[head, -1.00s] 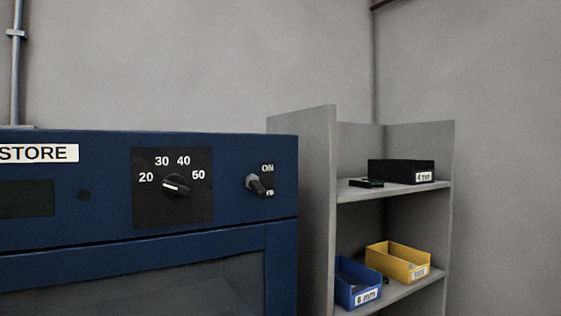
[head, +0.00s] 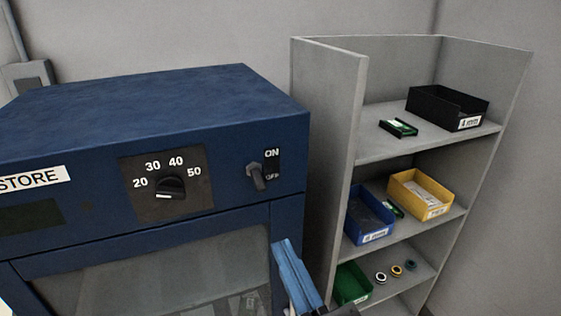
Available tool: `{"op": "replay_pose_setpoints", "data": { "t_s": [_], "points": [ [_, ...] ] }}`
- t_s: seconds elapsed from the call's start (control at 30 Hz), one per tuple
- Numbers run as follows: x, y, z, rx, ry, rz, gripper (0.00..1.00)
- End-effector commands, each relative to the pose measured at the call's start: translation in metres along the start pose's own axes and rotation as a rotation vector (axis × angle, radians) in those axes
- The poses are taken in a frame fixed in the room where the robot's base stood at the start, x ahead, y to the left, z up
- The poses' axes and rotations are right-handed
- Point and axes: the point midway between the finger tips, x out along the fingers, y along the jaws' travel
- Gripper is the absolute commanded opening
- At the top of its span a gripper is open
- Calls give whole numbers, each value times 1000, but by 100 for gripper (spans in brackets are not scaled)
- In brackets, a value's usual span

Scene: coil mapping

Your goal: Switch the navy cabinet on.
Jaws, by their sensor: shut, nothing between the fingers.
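The navy cabinet (head: 95,110) fills the left of the head view, with a STORE label and a dark, unlit display (head: 30,217) on its front. Its toggle switch (head: 257,176) is at the right end of the panel, between the words ON above and OFF below. The lever hangs down toward OFF. My gripper (head: 284,246) shows blue fingers, shut and empty, below and slightly right of the switch, in front of the cabinet door. It appears apart from the switch.
A dial (head: 171,190) marked 20 to 50 sits left of the switch. A grey shelf unit (head: 330,120) stands close on the right, holding a black bin (head: 449,104), a yellow bin (head: 418,196), a blue bin (head: 368,219), a green bin (head: 352,284) and small rings. Space above the cabinet is clear.

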Motion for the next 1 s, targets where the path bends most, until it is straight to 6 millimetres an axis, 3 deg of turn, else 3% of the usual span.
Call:
{"op": "replay_pose_setpoints", "data": {
  "t_s": [0.57,0.77,1.0],
  "points": [
    [-1,0,6,80,7,6,0],
    [22,0,8,79,7,8,0],
    [67,0,8,79,6,8,0]
  ]
}}
